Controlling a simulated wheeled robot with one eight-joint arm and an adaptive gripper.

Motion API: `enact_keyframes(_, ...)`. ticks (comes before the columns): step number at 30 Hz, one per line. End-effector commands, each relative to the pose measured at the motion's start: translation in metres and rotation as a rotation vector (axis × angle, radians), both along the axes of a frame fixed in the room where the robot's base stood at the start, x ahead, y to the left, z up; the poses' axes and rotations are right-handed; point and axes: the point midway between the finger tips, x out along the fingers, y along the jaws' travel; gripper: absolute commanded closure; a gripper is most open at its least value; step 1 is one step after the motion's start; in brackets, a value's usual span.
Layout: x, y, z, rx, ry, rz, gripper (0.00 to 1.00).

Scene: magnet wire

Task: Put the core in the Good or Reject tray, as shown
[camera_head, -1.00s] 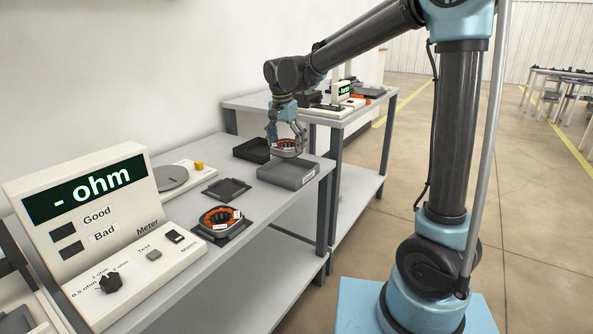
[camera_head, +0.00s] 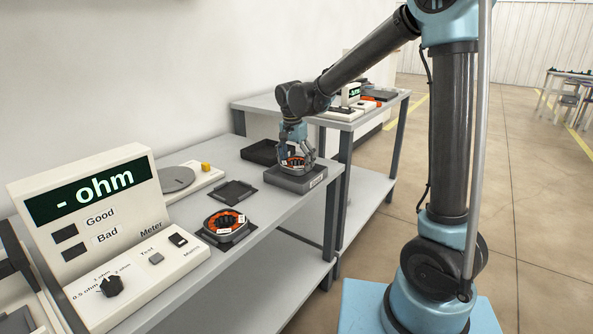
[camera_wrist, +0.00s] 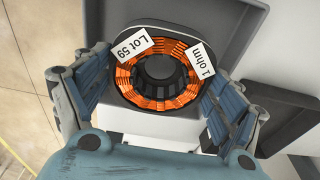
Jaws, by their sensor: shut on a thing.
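My gripper (camera_head: 296,160) is shut on a core (camera_wrist: 160,76), a dark ring wound with orange wire. The wrist view shows its tags "Lot 59" and "1 ohm". In the head view the held core (camera_head: 294,163) is low over the grey tray (camera_head: 297,183) at the bench's right edge; I cannot tell if it touches the tray floor. That tray has a small label on its front, too small to read. A black tray (camera_head: 259,151) sits just behind it. A second orange-wound core (camera_head: 226,222) rests on a dark holder on the bench.
A meter (camera_head: 100,220) at the left shows "- ohm", with Good and Bad lamps dark. An empty dark plate (camera_head: 232,192) and a device with a grey disc (camera_head: 176,180) lie between meter and trays. Another bench (camera_head: 370,117) stands behind.

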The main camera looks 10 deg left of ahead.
Motion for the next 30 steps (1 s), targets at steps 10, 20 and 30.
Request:
enact_keyframes(10, 0.0, 0.0, -0.031, 0.0, 0.0, 0.0, 0.77)
enact_keyframes(20, 0.0, 0.0, -0.032, 0.0, 0.0, 0.0, 0.05)
enact_keyframes(30, 0.0, 0.0, -0.032, 0.0, 0.0, 0.0, 0.0)
